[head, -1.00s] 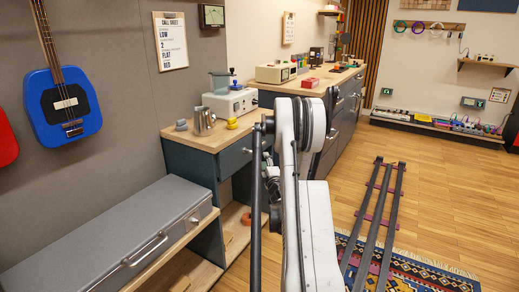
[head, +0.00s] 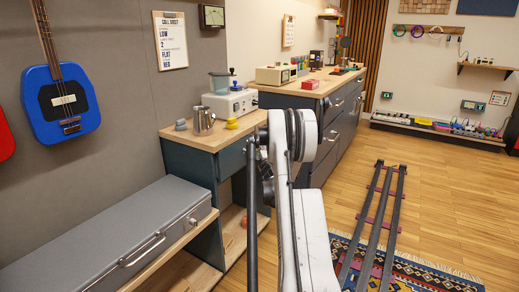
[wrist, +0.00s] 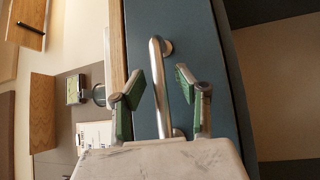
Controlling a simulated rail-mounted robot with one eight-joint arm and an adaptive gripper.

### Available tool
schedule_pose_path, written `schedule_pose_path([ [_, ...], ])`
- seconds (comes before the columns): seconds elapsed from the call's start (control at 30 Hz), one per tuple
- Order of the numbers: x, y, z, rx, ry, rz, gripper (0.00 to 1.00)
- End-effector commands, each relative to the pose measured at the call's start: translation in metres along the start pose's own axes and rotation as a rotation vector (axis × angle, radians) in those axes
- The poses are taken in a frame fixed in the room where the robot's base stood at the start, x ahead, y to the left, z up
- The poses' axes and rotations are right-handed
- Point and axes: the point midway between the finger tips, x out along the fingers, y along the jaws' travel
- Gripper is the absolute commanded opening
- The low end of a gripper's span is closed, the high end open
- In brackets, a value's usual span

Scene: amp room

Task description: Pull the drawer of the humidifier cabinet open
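The humidifier cabinet (head: 190,165) is dark blue-grey with a wooden top. Its drawer front (head: 231,160) looks flush with the cabinet in the head view, where my arm covers the handle. In the wrist view, which is turned sideways, the drawer front (wrist: 205,40) carries a silver bar handle (wrist: 159,75). My gripper (wrist: 160,82) is open, with one green-padded finger on each side of the bar. I see gaps between the pads and the bar. In the head view my gripper is mostly hidden behind my arm.
A white device (head: 230,104), a metal mug (head: 202,121) and a yellow object (head: 232,124) stand on the cabinet. A grey case (head: 110,235) lies on the lower bench to the left. Floor rails (head: 375,225) and a rug (head: 420,270) are at the right.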

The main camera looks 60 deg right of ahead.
Motion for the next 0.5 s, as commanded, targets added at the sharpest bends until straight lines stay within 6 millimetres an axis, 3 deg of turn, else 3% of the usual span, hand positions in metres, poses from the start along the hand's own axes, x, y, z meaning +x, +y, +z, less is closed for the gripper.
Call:
schedule_pose_path([
  [0.07,-0.0001,0.0,-0.0001,0.0,0.0,0.0,0.32],
  [0.3,-0.0003,0.0,-0.0001,0.0,0.0,0.0,0.01],
  [0.5,-0.0004,-0.0001,-0.0001,0.0,0.0,0.0,0.0],
])
